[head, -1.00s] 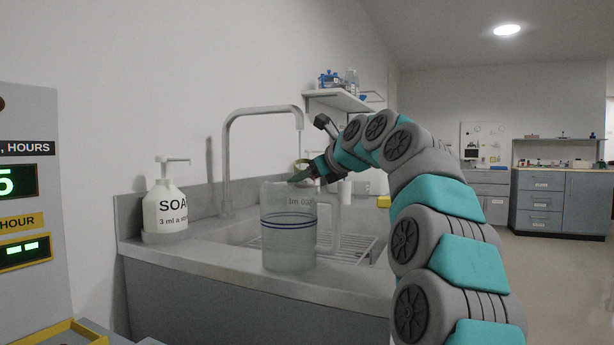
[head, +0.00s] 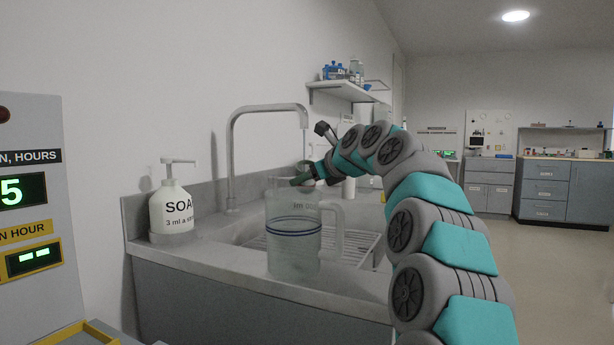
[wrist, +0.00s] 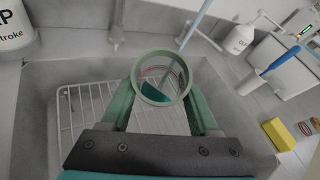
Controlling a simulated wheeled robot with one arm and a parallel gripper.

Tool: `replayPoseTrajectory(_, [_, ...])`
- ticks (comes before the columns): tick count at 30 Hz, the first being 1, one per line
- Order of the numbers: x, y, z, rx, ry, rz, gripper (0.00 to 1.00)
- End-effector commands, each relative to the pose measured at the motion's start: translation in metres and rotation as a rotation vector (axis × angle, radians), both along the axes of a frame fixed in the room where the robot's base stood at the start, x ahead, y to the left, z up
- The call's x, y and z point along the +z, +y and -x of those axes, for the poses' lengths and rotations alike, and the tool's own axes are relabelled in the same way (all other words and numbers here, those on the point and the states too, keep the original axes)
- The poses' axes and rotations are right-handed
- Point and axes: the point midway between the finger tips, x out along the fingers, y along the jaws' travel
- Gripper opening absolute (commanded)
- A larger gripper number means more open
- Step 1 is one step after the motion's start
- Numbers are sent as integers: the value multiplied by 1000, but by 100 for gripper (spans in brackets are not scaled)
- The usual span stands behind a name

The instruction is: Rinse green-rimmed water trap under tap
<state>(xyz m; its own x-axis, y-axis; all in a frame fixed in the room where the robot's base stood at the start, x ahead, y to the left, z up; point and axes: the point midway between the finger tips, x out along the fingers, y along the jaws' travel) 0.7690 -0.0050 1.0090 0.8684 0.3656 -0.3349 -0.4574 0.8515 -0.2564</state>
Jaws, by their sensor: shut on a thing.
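The green-rimmed water trap (wrist: 161,78) is a clear cup with a green ring, its mouth facing the camera in the wrist view. My gripper (wrist: 160,100) is shut on it, one green finger on each side. Some teal shows inside the cup. A pale blue streak (wrist: 196,27), perhaps water, runs down to the cup's rim. In the head view the tap (head: 266,108) arches over the sink (head: 255,232), its outlet above my gripper (head: 306,177). The trap is mostly hidden there behind the jug and gripper.
A clear measuring jug (head: 293,255) with blue bands stands on the counter's front edge, before my gripper. A soap bottle (head: 171,210) is left of the tap. A wire rack (wrist: 85,110) lies in the sink. A yellow box (wrist: 279,133) is at the right.

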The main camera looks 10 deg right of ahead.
Motion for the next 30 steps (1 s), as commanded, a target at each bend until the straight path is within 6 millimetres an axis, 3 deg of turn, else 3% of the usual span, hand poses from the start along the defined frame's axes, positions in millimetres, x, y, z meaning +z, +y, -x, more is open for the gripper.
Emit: replayPoseTrajectory(30, [1,-12,0,0,-2,1,0])
